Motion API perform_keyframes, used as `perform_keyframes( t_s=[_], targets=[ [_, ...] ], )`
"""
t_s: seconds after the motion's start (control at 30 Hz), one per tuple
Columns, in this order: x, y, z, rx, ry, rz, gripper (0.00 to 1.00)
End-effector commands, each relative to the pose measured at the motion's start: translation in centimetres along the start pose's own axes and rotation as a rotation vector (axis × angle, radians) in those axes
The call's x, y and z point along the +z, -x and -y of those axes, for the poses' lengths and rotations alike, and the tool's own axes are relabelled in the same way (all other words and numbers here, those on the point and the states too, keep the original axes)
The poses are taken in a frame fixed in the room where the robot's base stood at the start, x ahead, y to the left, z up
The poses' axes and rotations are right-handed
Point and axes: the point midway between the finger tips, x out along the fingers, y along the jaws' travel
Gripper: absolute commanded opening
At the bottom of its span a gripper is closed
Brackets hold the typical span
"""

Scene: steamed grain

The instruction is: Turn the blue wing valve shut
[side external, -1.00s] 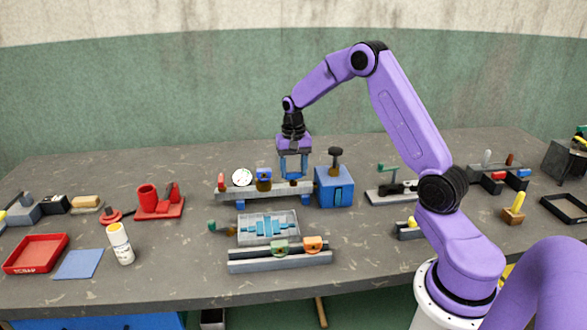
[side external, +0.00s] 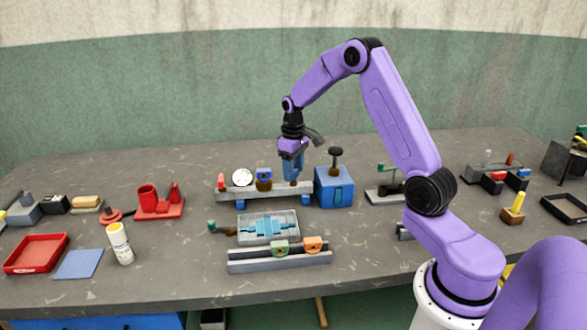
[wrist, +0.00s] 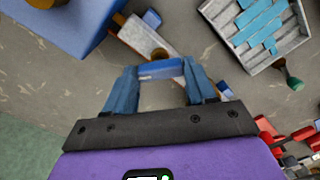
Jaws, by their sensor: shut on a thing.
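In the wrist view the blue wing valve (wrist: 161,69) shows as a short blue bar between my two blue fingers, over a grey manifold (wrist: 143,36). My gripper (wrist: 160,75) is shut on it, with a finger at each end of the bar. In the side view my gripper (side external: 292,178) points down at the right part of the manifold (side external: 235,193), and its fingers hide the wing. How far the wing is turned cannot be read there.
A blue box (side external: 335,187) with a dark knob stands close right of my gripper. A white gauge (side external: 242,177) and a blue-topped brass fitting (side external: 264,180) stand on the manifold to the left. A grey tray (side external: 267,239) of blue pieces lies in front.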

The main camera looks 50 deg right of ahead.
Motion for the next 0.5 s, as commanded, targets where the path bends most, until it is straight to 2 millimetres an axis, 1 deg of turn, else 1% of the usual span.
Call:
perform_keyframes(
  t_s=[0.2,0.5],
  targets=[
    [-0.09,0.15,-0.01,0.001,0.204,-0.003,0.25],
    [-0.09,0.16,-0.04,0.002,0.456,-0.003,0.25]
  ],
)
